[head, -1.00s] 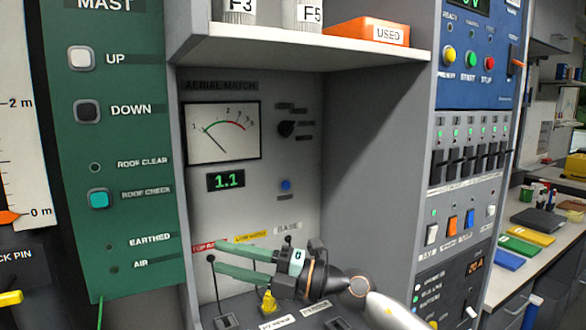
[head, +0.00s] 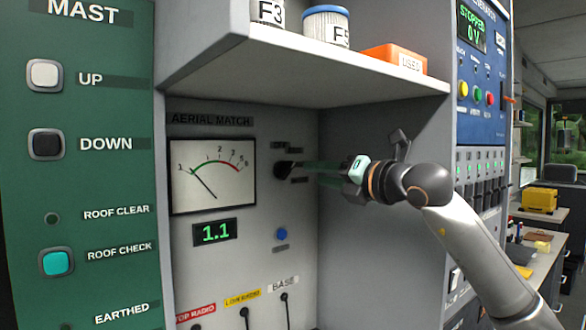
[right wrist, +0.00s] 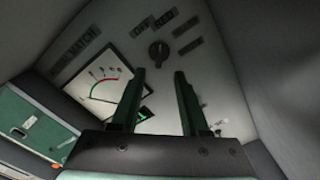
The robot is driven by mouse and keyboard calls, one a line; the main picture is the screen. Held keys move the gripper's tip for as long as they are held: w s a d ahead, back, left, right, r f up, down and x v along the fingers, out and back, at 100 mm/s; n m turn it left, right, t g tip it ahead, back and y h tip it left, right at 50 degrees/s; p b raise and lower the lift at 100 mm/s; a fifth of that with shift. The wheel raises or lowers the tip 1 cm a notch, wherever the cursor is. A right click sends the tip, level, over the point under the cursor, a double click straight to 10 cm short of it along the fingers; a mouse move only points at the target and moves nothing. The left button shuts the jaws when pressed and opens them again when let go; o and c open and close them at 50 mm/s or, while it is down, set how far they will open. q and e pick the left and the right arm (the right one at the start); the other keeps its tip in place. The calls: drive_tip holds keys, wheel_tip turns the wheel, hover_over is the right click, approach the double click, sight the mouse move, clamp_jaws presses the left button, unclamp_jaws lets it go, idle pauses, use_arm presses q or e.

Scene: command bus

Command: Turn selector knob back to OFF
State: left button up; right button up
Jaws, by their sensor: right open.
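The black selector knob (head: 284,169) sits on the grey AERIAL MATCH panel, right of the dial meter (head: 213,174). It also shows in the right wrist view (right wrist: 159,51), among several small dark label plates; which label it points to I cannot tell for certain. My right gripper (head: 308,173) is open, with its green fingers reaching left towards the knob. In the right wrist view the two fingertips (right wrist: 159,73) stand apart just below the knob, with nothing between them. Whether they touch the knob is not clear. My left gripper is not in view.
A shelf (head: 300,75) with jars and an orange box (head: 395,57) overhangs the panel. A blue button (head: 281,234) lies below the knob. Cables with coloured labels are at the bottom. The green MAST panel (head: 100,200) is at the left; a side wall closes the recess on the right.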

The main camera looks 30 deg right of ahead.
sight(289, 171)
drive_tip(key=w, duration=0.2)
drive_tip(key=w+p, duration=0.1)
drive_tip(key=w, duration=0.2)
drive_tip(key=w+p, duration=0.1)
drive_tip(key=w, duration=0.1)
drive_tip(key=shift+w+a+r, duration=0.1)
drive_tip(key=shift+w+a, duration=0.25)
drive_tip(key=shift+w, duration=0.05)
drive_tip(key=shift+w+a+p, duration=0.1)
drive_tip(key=shift+w+p, duration=0.2)
drive_tip(key=shift+w, duration=0.25)
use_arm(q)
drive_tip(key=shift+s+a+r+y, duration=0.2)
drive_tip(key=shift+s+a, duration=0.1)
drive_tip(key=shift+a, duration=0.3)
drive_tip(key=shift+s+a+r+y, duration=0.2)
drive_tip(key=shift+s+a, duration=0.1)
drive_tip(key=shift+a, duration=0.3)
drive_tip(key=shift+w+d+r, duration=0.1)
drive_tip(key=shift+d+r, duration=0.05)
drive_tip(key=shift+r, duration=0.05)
use_arm(e)
clamp_jaws()
